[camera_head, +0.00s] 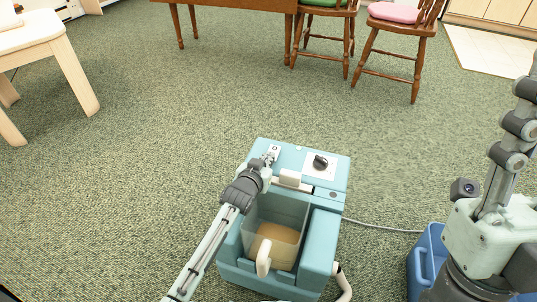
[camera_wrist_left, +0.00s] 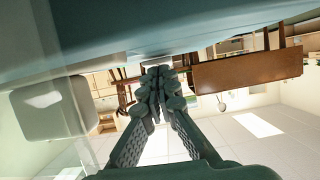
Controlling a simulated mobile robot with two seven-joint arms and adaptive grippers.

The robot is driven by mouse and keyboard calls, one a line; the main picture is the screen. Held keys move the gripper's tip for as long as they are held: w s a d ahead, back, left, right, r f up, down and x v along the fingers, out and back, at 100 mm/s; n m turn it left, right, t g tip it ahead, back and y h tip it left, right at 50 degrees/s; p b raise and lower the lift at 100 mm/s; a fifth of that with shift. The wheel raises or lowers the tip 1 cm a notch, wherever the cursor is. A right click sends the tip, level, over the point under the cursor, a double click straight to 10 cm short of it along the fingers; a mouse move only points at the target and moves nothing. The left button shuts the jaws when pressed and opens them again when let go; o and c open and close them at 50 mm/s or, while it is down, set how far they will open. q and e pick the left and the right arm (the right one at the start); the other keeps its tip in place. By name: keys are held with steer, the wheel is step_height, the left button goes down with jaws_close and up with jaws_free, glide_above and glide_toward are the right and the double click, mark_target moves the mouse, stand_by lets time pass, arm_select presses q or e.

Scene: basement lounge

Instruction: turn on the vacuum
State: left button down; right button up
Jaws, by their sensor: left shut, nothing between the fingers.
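The vacuum (camera_head: 318,250) is a teal, boxy machine with a clear tank, standing on the carpet at the lower middle of the head view. Its top has a small white switch plate (camera_head: 274,149) at the left and a dark knob (camera_head: 320,162) on a white plate at the right. My left gripper (camera_head: 269,158) is shut and empty, its fingertips at the near edge of the switch plate; I cannot tell whether they touch. In the left wrist view the closed fingertips (camera_wrist_left: 160,73) are close to the teal surface (camera_wrist_left: 200,38). My right gripper (camera_head: 508,140) points up at the right edge.
A blue bin (camera_head: 421,262) stands right of the vacuum, partly behind my right arm. A grey cord (camera_head: 385,226) runs from the vacuum towards it. A pale wooden table (camera_head: 45,42) is upper left; a brown table (camera_head: 240,4) and chairs (camera_head: 390,45) are at the back. Carpet between is clear.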

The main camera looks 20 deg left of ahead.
arm_select(q)
steer(key=shift+r+p, duration=0.8)
steer(key=shift+p, duration=0.2)
steer(key=shift+r, duration=0.25)
step_height(320, 180, up, 4)
steer(key=p, duration=0.4)
steer(key=shift+s+p, duration=0.15)
steer(key=shift+p, duration=0.25)
steer(key=s+p, duration=0.1)
steer(key=s, duration=0.9)
steer(key=shift+r, duration=0.35)
